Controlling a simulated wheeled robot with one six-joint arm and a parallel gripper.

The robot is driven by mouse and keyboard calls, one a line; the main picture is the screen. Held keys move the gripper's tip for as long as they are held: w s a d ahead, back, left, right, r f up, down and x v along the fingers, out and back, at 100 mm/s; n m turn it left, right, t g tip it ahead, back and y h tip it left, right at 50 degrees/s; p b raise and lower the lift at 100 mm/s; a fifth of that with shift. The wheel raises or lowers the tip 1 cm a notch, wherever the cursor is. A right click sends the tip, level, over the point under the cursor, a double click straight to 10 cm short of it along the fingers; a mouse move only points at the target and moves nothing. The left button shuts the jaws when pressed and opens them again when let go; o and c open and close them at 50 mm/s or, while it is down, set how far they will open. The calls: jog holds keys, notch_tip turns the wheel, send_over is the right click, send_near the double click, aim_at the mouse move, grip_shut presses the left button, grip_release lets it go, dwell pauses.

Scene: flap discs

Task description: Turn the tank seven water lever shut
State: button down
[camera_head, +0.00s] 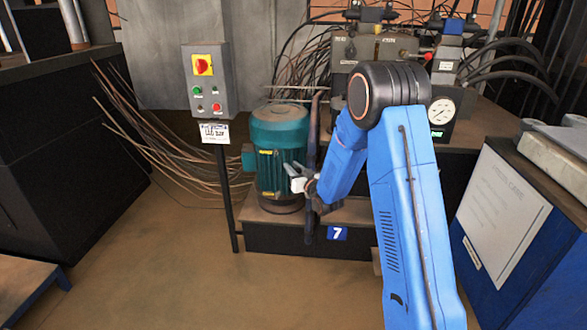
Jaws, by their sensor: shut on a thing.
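My gripper (291,171) is small and grey at the end of my blue arm, in front of the green motor (279,135). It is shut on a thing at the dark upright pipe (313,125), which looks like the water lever. The lever is too small and too covered by the gripper and wrist to make out its angle. A blue plate with a white 7 (337,233) is on the dark base just below and to the right of the gripper.
A grey switch box (208,80) on a thin post stands left of the motor. A pressure gauge (441,111) and hydraulic block are behind my arm. A blue cabinet (510,215) stands at the right and a black one (65,160) at the left. The front floor is clear.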

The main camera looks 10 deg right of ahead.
notch_tip(320, 180, down, 14)
jog(key=n+g+h, duration=0.6)
jog(key=n+h, duration=0.2)
jog(key=n, duration=0.3)
jog(key=shift+s+d+g, duration=0.15)
jog(key=shift+g, duration=0.15)
jog(key=shift+h, duration=0.3)
dwell(0.4)
jog(key=c, duration=1.7)
grip_release()
jog(key=shift+c, duration=0.2)
jog(key=v, duration=1.7)
jog(key=shift+s, duration=0.2)
